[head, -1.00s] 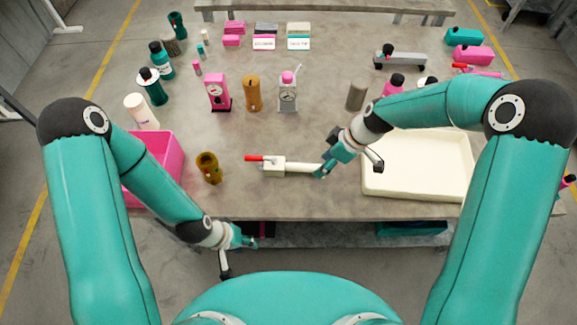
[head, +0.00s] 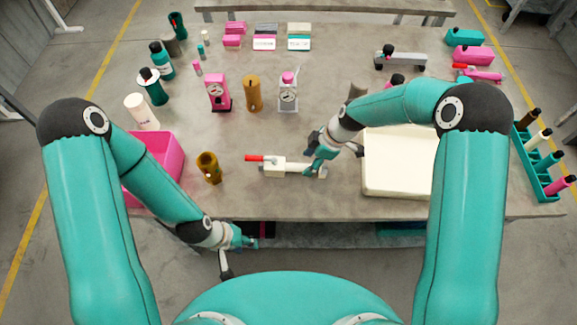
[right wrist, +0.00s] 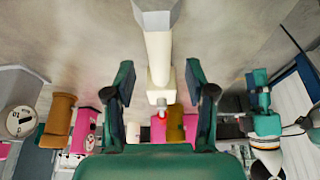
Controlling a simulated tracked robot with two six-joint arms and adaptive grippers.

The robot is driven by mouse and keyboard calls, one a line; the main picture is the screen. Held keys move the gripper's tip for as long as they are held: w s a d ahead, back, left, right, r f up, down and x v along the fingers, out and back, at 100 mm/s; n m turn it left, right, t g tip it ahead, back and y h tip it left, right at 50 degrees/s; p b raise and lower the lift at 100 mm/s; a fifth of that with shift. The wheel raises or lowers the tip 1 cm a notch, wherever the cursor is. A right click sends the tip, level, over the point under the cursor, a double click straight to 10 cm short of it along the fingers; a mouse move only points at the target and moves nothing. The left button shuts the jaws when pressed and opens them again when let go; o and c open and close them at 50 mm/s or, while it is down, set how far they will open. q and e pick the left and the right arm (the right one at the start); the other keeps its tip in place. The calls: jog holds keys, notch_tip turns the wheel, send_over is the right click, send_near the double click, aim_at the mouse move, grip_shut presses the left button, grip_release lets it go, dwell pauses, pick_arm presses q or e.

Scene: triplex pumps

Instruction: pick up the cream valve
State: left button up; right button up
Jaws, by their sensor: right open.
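The cream valve (head: 274,169) lies on the table in the middle of the head view, its red lever to the left and its pipe running right. In the right wrist view its cream pipe (right wrist: 158,55) runs down toward the space between my fingers. My right gripper (head: 312,162) is at the pipe's right part and covers some of it. In the right wrist view my right gripper (right wrist: 160,92) is open, with a finger on each side of the valve's line; contact cannot be told. My left gripper (head: 246,242) hangs by the table's front edge, away from the valve; its jaws are unclear.
A cream tray (head: 395,190) lies right of the valve, close to my right gripper. An olive cylinder (head: 209,168) and a pink bin (head: 172,165) stand to the left. Gauges and cylinders stand behind. A teal rack (head: 535,165) stands at the right edge.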

aim_at(304, 165)
jog(key=shift+x, duration=1.95)
jog(key=shift+r, duration=0.1)
grip_shut()
